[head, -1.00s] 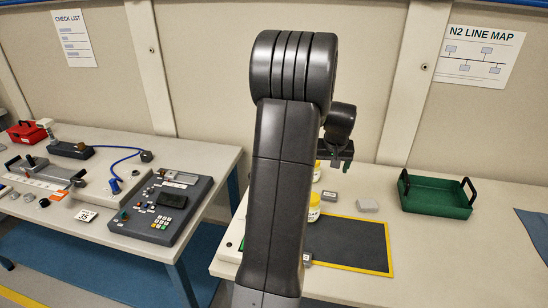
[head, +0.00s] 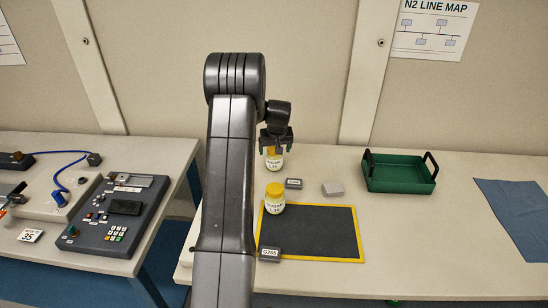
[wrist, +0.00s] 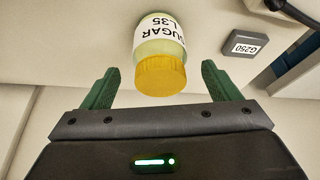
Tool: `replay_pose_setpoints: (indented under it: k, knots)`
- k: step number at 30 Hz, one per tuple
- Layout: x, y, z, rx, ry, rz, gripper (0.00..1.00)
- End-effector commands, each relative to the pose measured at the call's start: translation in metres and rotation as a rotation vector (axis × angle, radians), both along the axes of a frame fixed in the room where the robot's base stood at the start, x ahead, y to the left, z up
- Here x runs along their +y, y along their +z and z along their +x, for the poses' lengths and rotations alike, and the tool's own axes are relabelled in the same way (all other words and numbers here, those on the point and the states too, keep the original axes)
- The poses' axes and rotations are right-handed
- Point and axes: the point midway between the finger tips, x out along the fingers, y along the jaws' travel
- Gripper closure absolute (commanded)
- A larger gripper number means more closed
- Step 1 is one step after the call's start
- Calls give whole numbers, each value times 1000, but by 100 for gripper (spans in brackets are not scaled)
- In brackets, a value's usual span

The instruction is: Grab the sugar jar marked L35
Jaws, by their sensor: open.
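A sugar jar with a yellow lid and a white label reading SUGAR L35 (wrist: 160,35) shows upside down in the wrist view. Its lid appears between my open fingers, with a gap on both sides. My gripper (wrist: 160,68) is empty; how far the jar is beyond the fingertips is hard to tell. In the head view my gripper (head: 276,143) hangs over the back jar (head: 275,163), hiding part of its lid. A second, similar yellow-lidded sugar jar (head: 275,205) stands in front of it, at the mat's corner. Both head-view label codes are too small to read surely.
A yellow-edged dark mat (head: 320,232) lies in front. A tag block marked G250 (wrist: 245,43) is near the L35 jar; another marked G265 (head: 270,253) is by the mat. My arm hides the table's left part.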

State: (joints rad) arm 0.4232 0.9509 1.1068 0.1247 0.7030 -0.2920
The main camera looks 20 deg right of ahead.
Motion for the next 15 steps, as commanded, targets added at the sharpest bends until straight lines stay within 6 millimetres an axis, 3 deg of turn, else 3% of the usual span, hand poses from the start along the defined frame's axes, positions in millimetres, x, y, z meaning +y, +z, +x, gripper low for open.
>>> replay_pose_setpoints:
  k: [15]
  knots:
    - [-5,-44,22,0,0,0,17]
